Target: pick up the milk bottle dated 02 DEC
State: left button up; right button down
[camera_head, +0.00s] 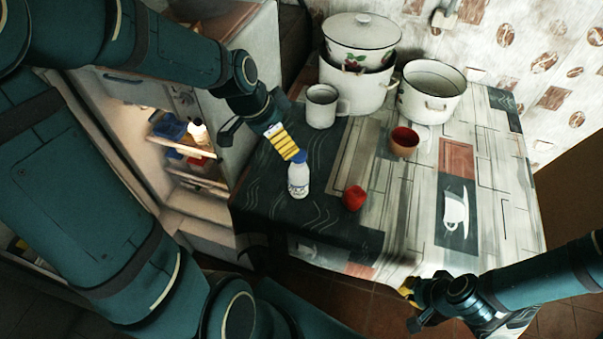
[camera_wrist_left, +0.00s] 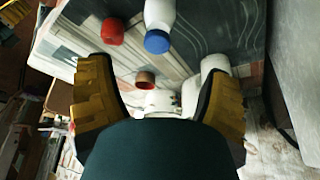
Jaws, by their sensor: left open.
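A white milk bottle (camera_head: 298,181) with a blue cap stands upright on the table, near its left edge. Its date is not legible. My left gripper (camera_head: 286,144) is open just above and behind the bottle, its yellow finger overlapping the cap area in the head view. In the left wrist view the bottle (camera_wrist_left: 159,20) shows ahead of the open left gripper (camera_wrist_left: 156,70), with nothing between the fingers. A white bottle-like item (camera_head: 197,131) stands in the open fridge, its label unreadable. My right gripper (camera_head: 412,300) is low by the table's front edge, its jaws unclear.
A red round item (camera_head: 355,197) lies right of the bottle. A brown cup (camera_head: 404,142), a white mug (camera_head: 322,106), an open pot (camera_head: 431,90) and stacked pots (camera_head: 359,80) stand farther back on the table (camera_head: 400,225). The fridge (camera_head: 170,210) is at left. The table's front right is clear.

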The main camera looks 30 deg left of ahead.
aim_at(299, 159)
pick_arm(q)
jog(key=b+x, duration=0.1)
jog(key=x, duration=0.5)
jog(key=b+x, duration=0.1)
jog(key=x, duration=0.4)
jog(key=shift+w+d+b, duration=0.1)
jog(key=shift+d+b, duration=0.05)
jog(key=shift+b, duration=0.15)
grip_shut()
